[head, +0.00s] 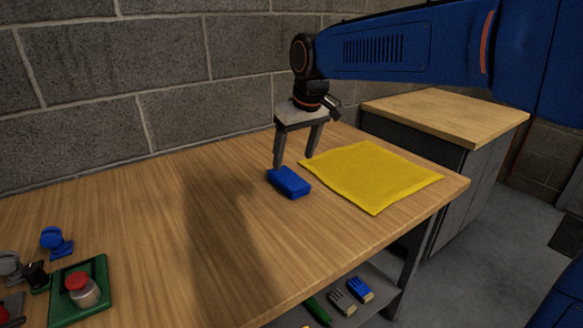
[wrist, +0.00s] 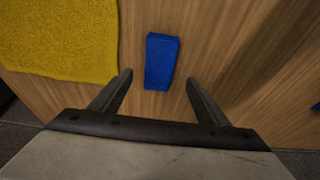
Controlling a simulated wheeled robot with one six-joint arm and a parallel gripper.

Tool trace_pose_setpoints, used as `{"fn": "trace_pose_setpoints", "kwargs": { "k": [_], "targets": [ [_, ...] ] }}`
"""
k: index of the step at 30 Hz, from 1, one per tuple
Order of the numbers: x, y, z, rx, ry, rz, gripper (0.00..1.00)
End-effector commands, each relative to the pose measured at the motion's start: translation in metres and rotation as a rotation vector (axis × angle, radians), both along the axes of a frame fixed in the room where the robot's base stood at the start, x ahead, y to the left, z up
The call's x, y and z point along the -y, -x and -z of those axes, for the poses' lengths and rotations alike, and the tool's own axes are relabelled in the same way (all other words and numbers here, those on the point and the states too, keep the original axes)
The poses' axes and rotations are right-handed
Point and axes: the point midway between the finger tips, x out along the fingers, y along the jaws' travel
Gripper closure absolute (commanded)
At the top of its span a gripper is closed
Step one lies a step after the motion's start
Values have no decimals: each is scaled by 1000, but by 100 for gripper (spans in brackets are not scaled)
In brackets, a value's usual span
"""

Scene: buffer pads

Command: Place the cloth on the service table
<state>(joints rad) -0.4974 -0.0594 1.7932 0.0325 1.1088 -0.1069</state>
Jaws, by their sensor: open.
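A yellow cloth (head: 372,175) lies flat on the wooden table (head: 150,215), near its right end. In the wrist view the cloth (wrist: 62,38) shows at the upper left, outside the fingers. My gripper (head: 295,160) is open and empty, pointing down above the table. A small blue block (head: 289,183) lies on the table just in front of the gripper; in the wrist view the block (wrist: 161,61) lies ahead of the gap between the fingertips (wrist: 158,78). A second wood-topped cabinet (head: 450,112) stands behind the table's right end; I cannot tell which surface is the service table.
At the table's left are a green tray (head: 62,314) with a red-topped part (head: 80,288), a blue fitting (head: 54,242) and dark fittings. Brushes (head: 352,290) lie on a lower shelf. A block wall (head: 150,80) runs behind. The table's middle is clear.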

Motion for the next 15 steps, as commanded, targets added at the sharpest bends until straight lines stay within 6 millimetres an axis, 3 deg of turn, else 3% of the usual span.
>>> {"fn": "trace_pose_setpoints", "kwargs": {
  "k": [6, 15],
  "targets": [
    [5, 7, -30, 1, -1, 0, 31],
    [7, 10, -40, 0, 0, 0, 31]
  ]
}}
